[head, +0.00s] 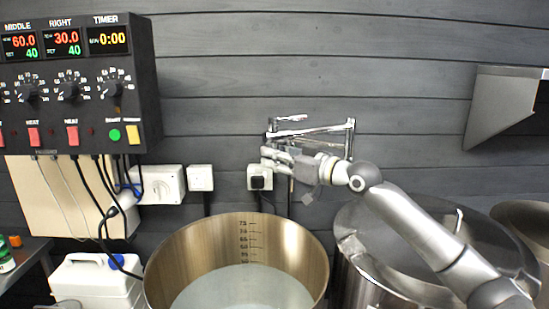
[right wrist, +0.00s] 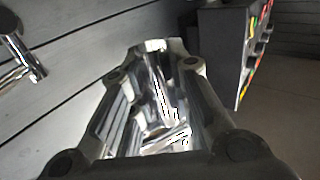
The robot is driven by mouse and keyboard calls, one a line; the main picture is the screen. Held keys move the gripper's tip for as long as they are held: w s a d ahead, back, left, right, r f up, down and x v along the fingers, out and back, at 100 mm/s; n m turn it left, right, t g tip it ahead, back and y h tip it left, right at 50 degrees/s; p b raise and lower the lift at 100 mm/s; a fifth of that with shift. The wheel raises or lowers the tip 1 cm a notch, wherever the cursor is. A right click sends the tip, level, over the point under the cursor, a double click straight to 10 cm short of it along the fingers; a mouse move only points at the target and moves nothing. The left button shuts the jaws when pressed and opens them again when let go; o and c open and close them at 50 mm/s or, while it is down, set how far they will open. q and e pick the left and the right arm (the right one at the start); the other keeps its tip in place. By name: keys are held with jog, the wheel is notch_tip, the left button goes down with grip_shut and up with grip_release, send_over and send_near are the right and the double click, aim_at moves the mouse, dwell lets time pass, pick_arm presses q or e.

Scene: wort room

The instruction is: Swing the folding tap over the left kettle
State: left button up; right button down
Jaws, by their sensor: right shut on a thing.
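The chrome folding tap (head: 325,129) is mounted on the grey plank wall, its jointed arm folded near the wall above the gap between two kettles. My right gripper (head: 272,158) is at the tap's left end, shut on a part of it. In the right wrist view, shiny chrome of the tap (right wrist: 165,108) shows between the fingers (right wrist: 152,75). The leftmost kettle in view (head: 318,262) is open, with a scale inside and pale liquid; it stands below and left of the tap. My left gripper is not in view.
A lidded steel kettle (head: 360,262) stands under my right arm, and another vessel (head: 530,220) at the far right. The control box (head: 75,115) hangs on the left wall, and also shows in the right wrist view (right wrist: 222,50). Sockets (head: 201,177) and a white canister (head: 95,280) are below it.

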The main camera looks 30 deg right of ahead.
jog(key=c, duration=1.3)
grip_release()
jog(key=shift+d, duration=0.1)
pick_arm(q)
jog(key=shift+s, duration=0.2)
pick_arm(e)
jog(key=shift+v, duration=6.05)
